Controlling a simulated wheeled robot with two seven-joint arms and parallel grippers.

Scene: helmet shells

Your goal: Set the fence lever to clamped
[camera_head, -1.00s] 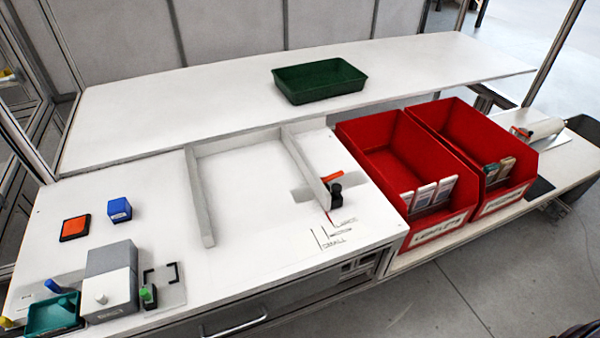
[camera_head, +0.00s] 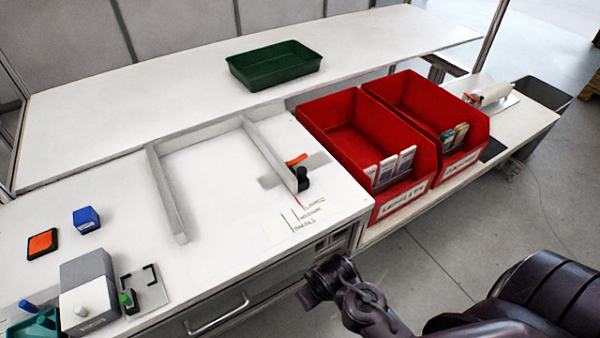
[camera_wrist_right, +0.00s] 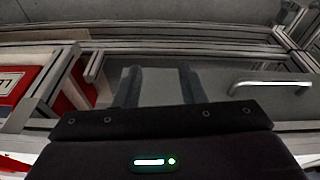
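The fence lever (camera_head: 297,160) is a small orange handle beside a black knob (camera_head: 303,180), at the near end of the grey fence rail (camera_head: 270,150) on the white bench. The lever points up and to the right of the rail; I cannot tell its clamp state. Size marks lie on the bench just in front of it. My right arm (camera_head: 350,295) is at the lower right, in front of the bench and apart from the lever. In the right wrist view my right gripper (camera_wrist_right: 161,76) has its two fingers apart with nothing between them. My left gripper is not in view.
Two red bins (camera_head: 348,120) with cards stand right of the fence. A green tray (camera_head: 275,68) sits on the back shelf. A drawer handle (camera_head: 217,315) sticks out below the bench front. Grey, blue and orange items sit at left. The bench inside the fence is clear.

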